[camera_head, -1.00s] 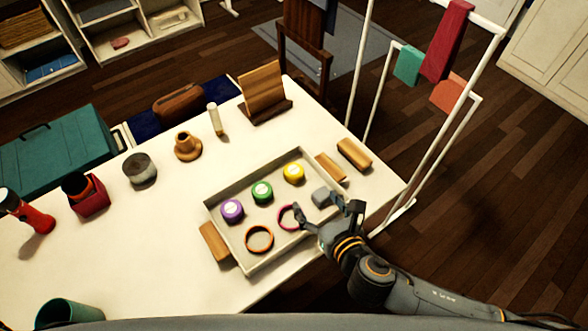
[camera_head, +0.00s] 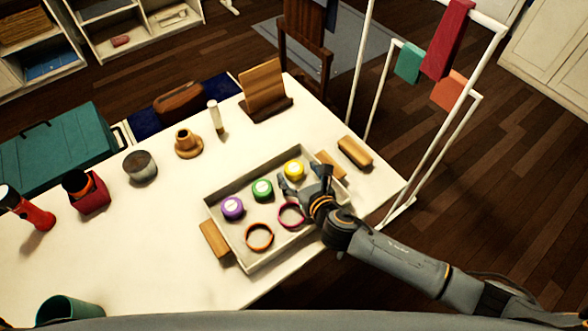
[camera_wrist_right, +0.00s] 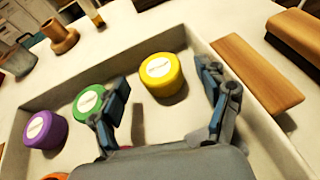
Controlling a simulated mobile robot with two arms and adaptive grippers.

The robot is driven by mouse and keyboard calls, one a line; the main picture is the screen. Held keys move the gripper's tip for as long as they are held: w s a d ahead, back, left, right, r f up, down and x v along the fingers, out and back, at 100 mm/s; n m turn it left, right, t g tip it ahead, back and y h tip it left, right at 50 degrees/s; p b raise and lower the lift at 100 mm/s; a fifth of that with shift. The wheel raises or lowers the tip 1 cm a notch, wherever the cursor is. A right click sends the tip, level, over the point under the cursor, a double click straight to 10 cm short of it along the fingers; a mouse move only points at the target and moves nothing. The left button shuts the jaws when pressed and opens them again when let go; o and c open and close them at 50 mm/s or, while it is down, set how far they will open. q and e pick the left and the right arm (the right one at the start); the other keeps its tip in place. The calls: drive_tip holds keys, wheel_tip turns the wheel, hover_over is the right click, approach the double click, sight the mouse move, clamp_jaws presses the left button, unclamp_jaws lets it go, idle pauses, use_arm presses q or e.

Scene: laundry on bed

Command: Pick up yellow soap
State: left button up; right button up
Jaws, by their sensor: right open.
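The yellow soap (camera_head: 294,170) is a short round piece with a pale label on top. It stands in the shallow grey tray (camera_head: 211,217), at the tray's far right part. In the right wrist view the yellow soap (camera_wrist_right: 161,75) lies ahead of and between my spread fingers. My right gripper (camera_head: 306,183) is open and empty over the tray, just on the near side of the yellow soap. In the right wrist view the right gripper (camera_wrist_right: 162,103) shows both fingers apart, with neither seen touching the soap. My left gripper is not in view.
A green soap (camera_head: 262,190) and a purple soap (camera_head: 232,208) stand left of the yellow one. A white rack (camera_head: 388,95) stands at the right.

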drive_tip(key=shift+w+a+f, duration=0.3)
drive_tip(key=shift+w, duration=0.3)
drive_tip(key=c, duration=1.3)
drive_tip(key=shift+o, duration=0.2)
